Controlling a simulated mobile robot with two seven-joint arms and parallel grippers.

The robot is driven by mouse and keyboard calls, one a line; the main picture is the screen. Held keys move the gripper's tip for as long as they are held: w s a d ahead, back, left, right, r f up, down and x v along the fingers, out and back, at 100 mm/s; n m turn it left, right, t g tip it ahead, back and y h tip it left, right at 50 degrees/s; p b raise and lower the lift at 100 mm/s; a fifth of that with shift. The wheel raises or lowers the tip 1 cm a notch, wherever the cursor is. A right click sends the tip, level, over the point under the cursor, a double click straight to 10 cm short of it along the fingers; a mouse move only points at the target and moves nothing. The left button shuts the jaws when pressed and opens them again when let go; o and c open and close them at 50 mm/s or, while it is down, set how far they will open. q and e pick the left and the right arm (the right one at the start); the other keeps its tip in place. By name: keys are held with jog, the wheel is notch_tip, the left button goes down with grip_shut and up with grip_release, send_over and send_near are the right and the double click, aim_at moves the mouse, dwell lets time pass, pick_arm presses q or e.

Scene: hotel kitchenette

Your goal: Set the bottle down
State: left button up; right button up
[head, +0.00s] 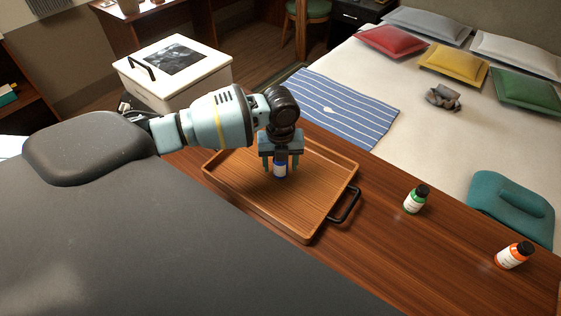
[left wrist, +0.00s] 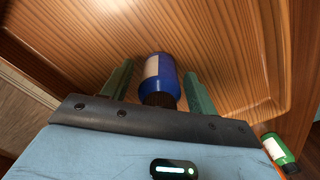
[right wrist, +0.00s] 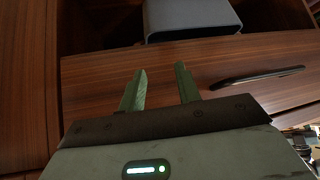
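The blue bottle (head: 280,170) with a white label and dark cap is upright on the wooden tray (head: 228,200). In the left wrist view the blue bottle (left wrist: 167,75) is between the fingers, with a gap on each side. My left gripper (head: 280,170) is above and around the bottle, pointing down, with its fingers apart and not closed on it. My right gripper (right wrist: 160,72) is empty, its fingers apart, in front of a wooden drawer front with a dark handle; it does not show in the head view.
A green bottle (head: 415,200) and an orange bottle (head: 514,255) stand on the wooden counter right of the tray. The tray's black handle (head: 345,206) sticks out toward them. A white box (head: 175,70) is behind my left arm. The bed (head: 410,100) lies beyond the counter.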

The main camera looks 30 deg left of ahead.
pick_arm(q)
jog(key=shift+r, duration=0.1)
notch_tip(320, 180, up, 11)
jog(key=shift+f+p, duration=0.15)
jog(key=shift+p, duration=0.25)
jog(key=shift+r, duration=0.75)
pick_arm(e)
jog(key=shift+w+r, duration=0.45)
jog(key=shift+r, duration=0.1)
